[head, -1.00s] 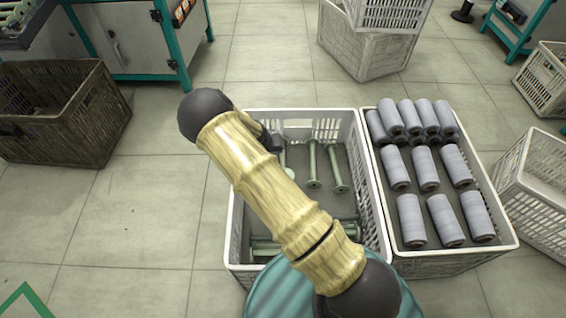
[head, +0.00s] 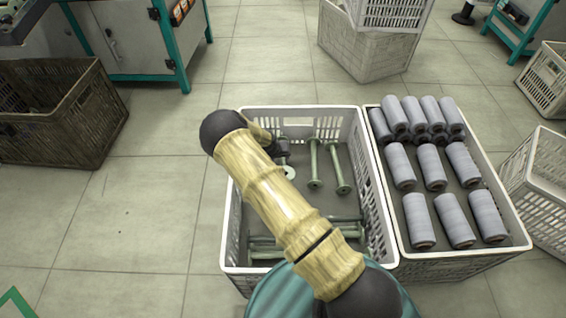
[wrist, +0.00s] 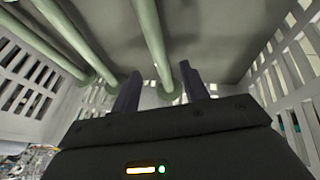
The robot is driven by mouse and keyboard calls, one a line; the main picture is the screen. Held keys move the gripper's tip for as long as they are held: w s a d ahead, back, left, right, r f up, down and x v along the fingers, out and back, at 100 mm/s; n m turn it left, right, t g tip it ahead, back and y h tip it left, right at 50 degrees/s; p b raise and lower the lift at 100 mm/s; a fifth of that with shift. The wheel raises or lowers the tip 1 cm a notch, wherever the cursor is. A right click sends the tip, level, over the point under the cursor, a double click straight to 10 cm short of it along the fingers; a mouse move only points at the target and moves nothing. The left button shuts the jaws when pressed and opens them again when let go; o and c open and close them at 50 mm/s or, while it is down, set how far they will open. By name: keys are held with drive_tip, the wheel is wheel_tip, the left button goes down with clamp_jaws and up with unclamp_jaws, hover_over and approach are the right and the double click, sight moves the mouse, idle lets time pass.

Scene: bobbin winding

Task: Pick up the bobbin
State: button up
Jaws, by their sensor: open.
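Pale green bobbins lie in a white crate (head: 232,225) in the head view. Two bobbins, one at the left (head: 314,165) and one at the right (head: 339,168), lie side by side toward the back. More bobbins lie near the front, partly hidden by my arm. My gripper (head: 284,158) is inside the crate at the back left, beside a pale round bobbin end (head: 289,172). In the wrist view my gripper (wrist: 160,88) is open. The lower end of one bobbin (wrist: 154,42) shows between its fingertips; I cannot tell how deep it sits. Other bobbins (wrist: 110,40) run to its left.
A second white crate (head: 512,225) stands against the right side, holding several grey wound spools (head: 455,220). The slatted crate walls (wrist: 285,70) are close on both sides in the wrist view. A brown crate (head: 60,115) stands at the left, with clear floor between.

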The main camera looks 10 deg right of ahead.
sight(282, 159)
drive_tip(key=shift+f, duration=0.1)
drive_tip(key=b+x, duration=0.3)
drive_tip(key=x, duration=0.2)
drive_tip(key=shift+w+b, duration=0.25)
drive_tip(key=shift+b, duration=0.15)
clamp_jaws()
